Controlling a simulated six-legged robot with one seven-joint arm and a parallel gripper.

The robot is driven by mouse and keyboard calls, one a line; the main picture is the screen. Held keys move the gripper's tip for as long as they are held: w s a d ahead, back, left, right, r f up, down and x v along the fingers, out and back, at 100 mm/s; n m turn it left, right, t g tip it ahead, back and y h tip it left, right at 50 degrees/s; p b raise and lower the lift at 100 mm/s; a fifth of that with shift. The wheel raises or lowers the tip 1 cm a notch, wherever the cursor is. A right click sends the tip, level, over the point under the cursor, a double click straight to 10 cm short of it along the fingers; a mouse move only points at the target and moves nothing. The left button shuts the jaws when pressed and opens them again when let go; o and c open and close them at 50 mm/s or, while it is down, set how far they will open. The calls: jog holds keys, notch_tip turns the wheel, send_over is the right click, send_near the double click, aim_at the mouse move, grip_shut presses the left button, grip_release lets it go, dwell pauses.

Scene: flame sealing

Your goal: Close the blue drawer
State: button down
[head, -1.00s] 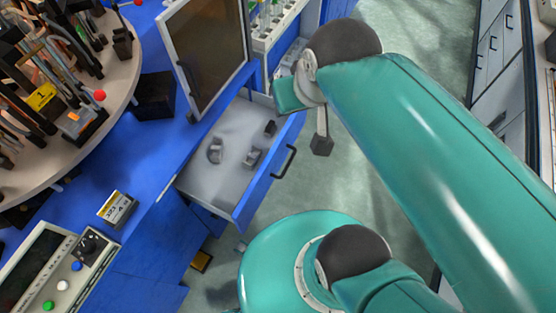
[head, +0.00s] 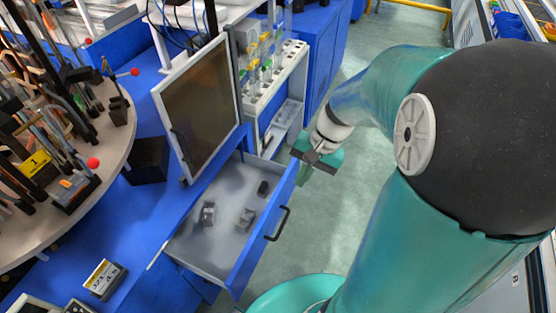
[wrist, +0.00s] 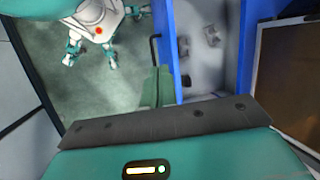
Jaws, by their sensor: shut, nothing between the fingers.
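The blue drawer (head: 262,232) stands open, pulled out from the blue bench, with a grey inside and a dark handle (head: 278,223) on its front. Several small grey and black items lie in it. My gripper (head: 318,160) is at the drawer's far right corner, outside the front panel; in this view I cannot tell whether it touches. In the wrist view, the green fingers (wrist: 158,88) are together and empty, beside the outer face of the drawer front (wrist: 187,80). The handle shows there too (wrist: 154,48), just past the fingertips.
A dark-screened panel (head: 200,105) stands on the bench above the drawer. A round rack of tools (head: 60,130) is at the left. A white rack of vials (head: 270,75) stands behind the drawer. The green floor right of the drawer is clear.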

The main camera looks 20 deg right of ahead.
jog(key=w+d+f+m+t+y, duration=0.1)
jog(key=d+f+m+y, duration=0.3)
jog(key=f, duration=0.3)
jog(key=w+d+f+m+t+y, duration=0.1)
jog(key=d+f+m+y, duration=0.25)
jog(key=f, duration=0.35)
jog(key=m+t, duration=1.1)
jog(key=m, duration=0.1)
send_near(285, 195)
jog(key=shift+y, duration=0.35)
jog(key=x, duration=0.7)
jog(key=x, duration=2.1)
jog(key=shift+w+a, duration=0.15)
jog(key=shift+a, duration=0.05)
jog(key=shift+w+a, duration=0.25)
jog(key=shift+w+r, duration=0.1)
